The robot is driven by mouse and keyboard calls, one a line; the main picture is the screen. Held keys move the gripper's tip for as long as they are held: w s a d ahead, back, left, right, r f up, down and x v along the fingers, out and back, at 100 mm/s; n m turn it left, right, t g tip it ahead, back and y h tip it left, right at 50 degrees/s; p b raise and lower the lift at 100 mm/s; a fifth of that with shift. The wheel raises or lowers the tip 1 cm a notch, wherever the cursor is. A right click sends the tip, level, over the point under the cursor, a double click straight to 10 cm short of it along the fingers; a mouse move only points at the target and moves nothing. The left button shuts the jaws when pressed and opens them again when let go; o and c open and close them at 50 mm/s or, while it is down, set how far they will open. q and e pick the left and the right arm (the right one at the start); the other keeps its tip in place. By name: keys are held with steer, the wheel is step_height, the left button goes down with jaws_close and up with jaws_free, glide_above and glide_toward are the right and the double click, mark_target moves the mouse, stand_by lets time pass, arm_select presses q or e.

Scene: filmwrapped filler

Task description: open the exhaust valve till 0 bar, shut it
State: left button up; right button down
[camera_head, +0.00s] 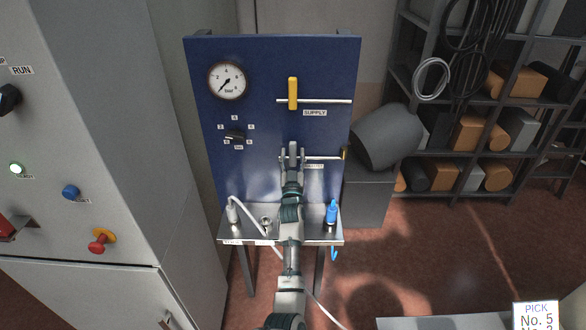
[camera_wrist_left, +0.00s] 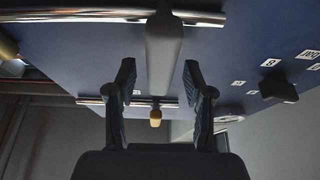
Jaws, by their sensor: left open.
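The blue panel (camera_head: 262,60) carries a round gauge (camera_head: 226,81); its needle points to the lower left, but the exact reading is too small to tell. The yellow supply handle (camera_head: 293,93) stands upright across the upper pipe. My left gripper (camera_head: 293,153) is open at the lower pipe (camera_head: 324,158) and covers most of the exhaust valve in the head view. In the left wrist view a grey lever handle (camera_wrist_left: 163,55) lies between the spread fingers of the gripper (camera_wrist_left: 160,85), with a visible gap on each side. My right gripper is not in view.
A black selector knob (camera_head: 235,135) sits on the panel below the gauge. A grey cabinet (camera_head: 110,110) stands left; a grey drum (camera_head: 385,138) and loaded rack (camera_head: 440,95) stand right.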

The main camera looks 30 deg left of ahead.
arm_select(q)
steer(key=v, duration=1.1)
steer(key=shift+f, duration=0.15)
steer(key=shift+w, duration=0.1)
